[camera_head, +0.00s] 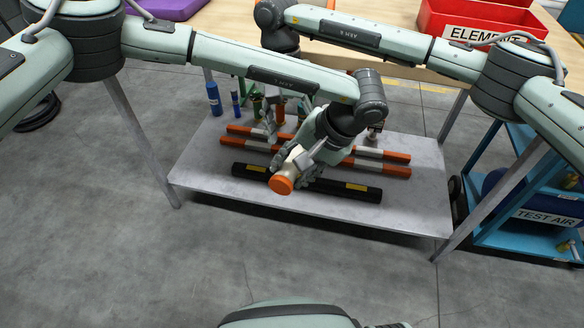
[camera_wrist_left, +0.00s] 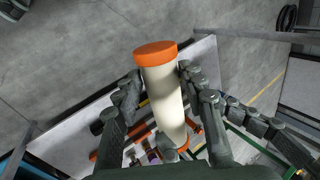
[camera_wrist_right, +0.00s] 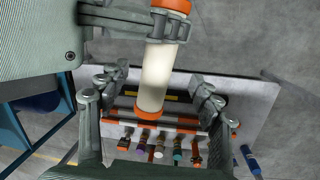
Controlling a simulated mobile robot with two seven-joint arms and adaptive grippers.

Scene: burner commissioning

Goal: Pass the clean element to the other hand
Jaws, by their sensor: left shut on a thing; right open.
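The clean element (camera_head: 281,184) is a cream cylinder with orange end caps. My left gripper (camera_head: 290,164) is shut on it, in front of the low shelf. In the left wrist view the element (camera_wrist_left: 163,90) stands between the left gripper's fingers (camera_wrist_left: 160,84), one cap towards the camera. In the right wrist view the left gripper holds the element (camera_wrist_right: 157,75) near its upper cap. The element's other end hangs between the spread fingers of my right gripper (camera_wrist_right: 158,84), which is open. Contact with them is not clear. In the head view my left arm largely hides the right gripper.
A grey lower shelf (camera_head: 215,160) carries orange-and-white bars (camera_head: 385,169), a black bar (camera_head: 330,187) and several small coloured items. A red bin (camera_head: 440,22) and a purple item (camera_head: 172,8) are on the table above. A blue cart (camera_head: 500,235) stands right. Floor in front is clear.

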